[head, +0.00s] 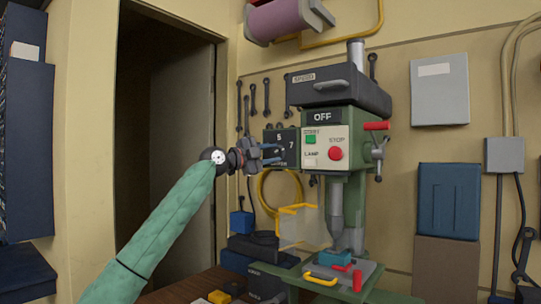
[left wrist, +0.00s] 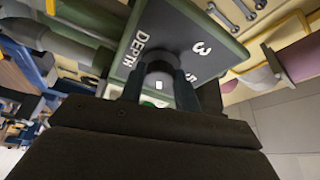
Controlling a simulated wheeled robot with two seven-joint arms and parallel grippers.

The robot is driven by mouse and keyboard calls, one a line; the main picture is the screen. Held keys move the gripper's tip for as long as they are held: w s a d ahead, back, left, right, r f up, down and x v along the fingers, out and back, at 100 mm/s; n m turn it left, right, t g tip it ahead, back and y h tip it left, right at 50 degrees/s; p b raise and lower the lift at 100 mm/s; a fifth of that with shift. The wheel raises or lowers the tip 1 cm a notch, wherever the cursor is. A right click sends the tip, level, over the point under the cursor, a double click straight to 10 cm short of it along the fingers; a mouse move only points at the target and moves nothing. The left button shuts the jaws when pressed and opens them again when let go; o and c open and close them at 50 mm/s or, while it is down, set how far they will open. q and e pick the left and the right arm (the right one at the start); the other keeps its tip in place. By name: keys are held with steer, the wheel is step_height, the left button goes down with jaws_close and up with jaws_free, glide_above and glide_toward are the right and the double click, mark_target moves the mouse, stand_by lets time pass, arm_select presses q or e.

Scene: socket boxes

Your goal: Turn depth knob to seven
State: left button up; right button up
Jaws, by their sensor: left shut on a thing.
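The depth dial panel (head: 290,136) is a dark plate on the left side of the green drill press (head: 354,190); the numbers 5 and 7 show on it in the head view. In the left wrist view the panel (left wrist: 185,30) shows the word DEPTH, a 3 and another number partly hidden. The dark round depth knob (left wrist: 158,68) stands on it, with a small white mark on its face. My left gripper (head: 276,154) is shut on this knob, a finger on each side. The knob's pointer setting cannot be told. My right gripper is not in view.
The red STOP button (head: 336,153), green start button (head: 311,140) and a red-tipped lever (head: 377,126) are on the press, right of the panel. A clear guard with a yellow frame (head: 299,208) is below. Wrenches (head: 266,95) and a yellow cable coil (head: 262,190) hang behind.

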arm_select(q)
steer(key=o, duration=1)
steer(key=b+v, duration=0.2)
steer(key=v, duration=0.5)
steer(key=shift+s+a+f, duration=0.15)
steer(key=shift+s+a, duration=0.05)
steer(key=shift+a, duration=0.1)
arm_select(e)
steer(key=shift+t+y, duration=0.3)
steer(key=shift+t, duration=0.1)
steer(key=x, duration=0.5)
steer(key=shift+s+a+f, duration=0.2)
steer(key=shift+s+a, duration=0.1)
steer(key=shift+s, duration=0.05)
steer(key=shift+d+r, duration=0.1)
